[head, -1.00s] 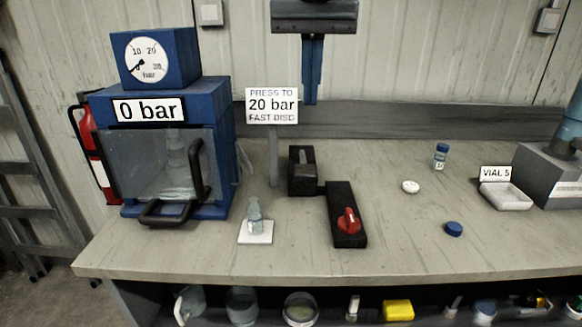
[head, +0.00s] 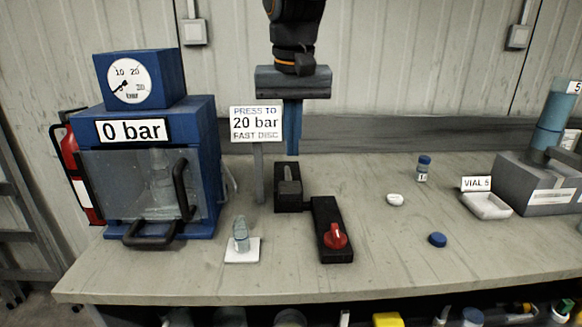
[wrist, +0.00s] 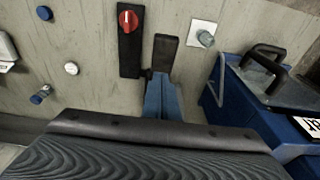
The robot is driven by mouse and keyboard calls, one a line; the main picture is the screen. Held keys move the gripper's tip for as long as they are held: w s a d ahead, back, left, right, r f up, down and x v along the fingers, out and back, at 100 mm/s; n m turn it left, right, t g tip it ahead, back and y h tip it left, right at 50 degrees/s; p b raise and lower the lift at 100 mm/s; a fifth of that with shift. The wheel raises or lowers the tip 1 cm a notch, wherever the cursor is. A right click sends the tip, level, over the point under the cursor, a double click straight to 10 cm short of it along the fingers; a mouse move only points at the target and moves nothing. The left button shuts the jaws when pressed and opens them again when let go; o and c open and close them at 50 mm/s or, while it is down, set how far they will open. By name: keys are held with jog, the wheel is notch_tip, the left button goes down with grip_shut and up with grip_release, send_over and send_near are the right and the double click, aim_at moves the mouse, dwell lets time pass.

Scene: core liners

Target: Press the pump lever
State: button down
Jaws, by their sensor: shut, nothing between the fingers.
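The pump lever (head: 289,186) is a short grey handle in a black block on the bench, right of the sign post. The black block also shows in the wrist view (wrist: 165,52), just beyond my fingertips. My gripper (head: 292,152) points down with its blue fingers shut and empty. In the head view its tips appear just above the block's back end; I cannot tell the exact gap, and no contact shows. In the wrist view the shut fingers (wrist: 160,78) hide part of the block, and the lever cannot be made out there. The gauge (head: 129,80) and display (head: 131,130) read 0 bar.
A red knob (head: 335,236) on a black base sits right of the lever. A sign (head: 256,123) reads "PRESS TO 20 bar FAST DISC". The blue press cabinet (head: 205,130) stands left. A small vial (head: 241,236), white disc (head: 395,199) and blue cap (head: 438,239) lie around.

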aim_at(292, 185)
jog(key=shift+s+f+p, duration=0.15)
jog(key=shift+f+p, duration=0.1)
jog(key=shift+f, duration=1.3)
jog(key=shift+s+f+p, duration=0.15)
jog(key=shift+f+p, duration=0.1)
jog(key=shift+f, duration=1.3)
